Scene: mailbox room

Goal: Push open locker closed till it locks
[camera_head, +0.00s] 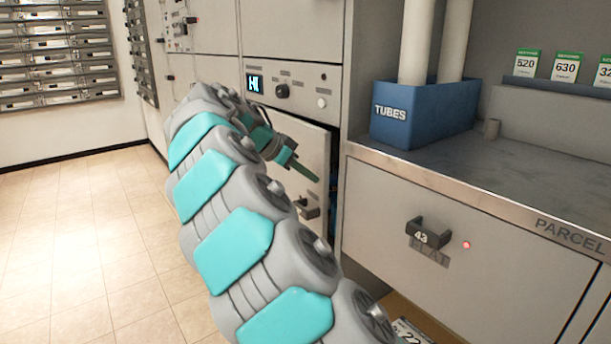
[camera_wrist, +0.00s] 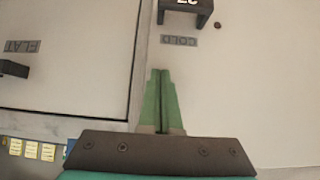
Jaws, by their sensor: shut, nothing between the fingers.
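The locker door (camera_head: 318,150) stands ajar below a panel with a lit display; a dark gap shows along its right edge. Its black handle (camera_head: 308,208) is near that edge. In the wrist view the door (camera_wrist: 240,95) fills the right side, with its handle (camera_wrist: 186,12) at the top and a label reading COLD (camera_wrist: 178,40). My gripper (camera_head: 317,179) is shut and empty, its green fingers in front of the door near its right edge and above the handle. In the wrist view the closed fingertips (camera_wrist: 160,72) overlap the door near its edge. I cannot tell whether they touch it.
A closed drawer marked 43 FLAT (camera_head: 375,220) is right of the door, under a counter (camera_head: 450,175) with a blue TUBES bin (camera_head: 425,118). An open compartment with a parcel (camera_head: 405,330) shows low down. Tiled floor (camera_head: 80,230) at left is clear.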

